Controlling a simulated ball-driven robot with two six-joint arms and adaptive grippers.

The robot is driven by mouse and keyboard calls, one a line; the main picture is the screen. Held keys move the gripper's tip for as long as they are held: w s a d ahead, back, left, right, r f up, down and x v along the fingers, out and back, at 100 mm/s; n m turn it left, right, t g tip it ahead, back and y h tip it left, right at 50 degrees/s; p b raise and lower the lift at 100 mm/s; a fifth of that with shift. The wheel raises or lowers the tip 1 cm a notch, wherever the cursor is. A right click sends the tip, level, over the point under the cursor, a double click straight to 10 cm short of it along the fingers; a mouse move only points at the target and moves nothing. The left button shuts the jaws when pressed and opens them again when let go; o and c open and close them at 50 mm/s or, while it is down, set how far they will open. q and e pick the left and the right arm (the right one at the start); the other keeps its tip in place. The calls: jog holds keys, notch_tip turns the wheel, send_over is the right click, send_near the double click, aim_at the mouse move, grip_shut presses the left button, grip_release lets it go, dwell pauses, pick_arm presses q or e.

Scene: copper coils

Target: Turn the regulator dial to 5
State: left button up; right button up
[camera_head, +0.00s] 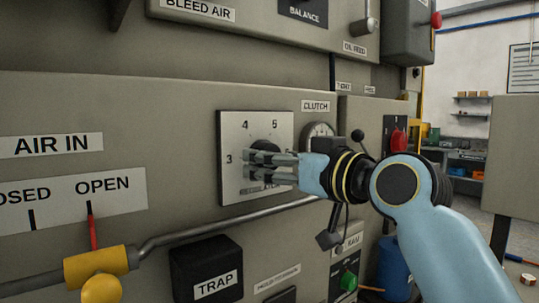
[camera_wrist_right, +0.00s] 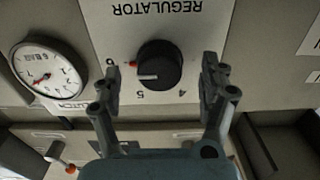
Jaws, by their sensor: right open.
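A small red mark sits beside the 6. My right gripper (camera_head: 248,163) is in front of the panel and partly covers the knob. In its wrist view the open fingers (camera_wrist_right: 160,88) stand on either side of the knob, with visible gaps. My left gripper is not in view.
A round gauge (camera_wrist_right: 45,72) sits beside the panel, by the CLUTCH label (camera_head: 315,106). A grey pipe (camera_head: 230,220) runs below the panel. The TRAP box (camera_head: 206,268) and a yellow valve with a red lever (camera_head: 93,232) are lower left.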

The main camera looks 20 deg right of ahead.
jog(key=shift+x, duration=1)
jog(key=shift+c, duration=0.2)
jog(key=c, duration=1.1)
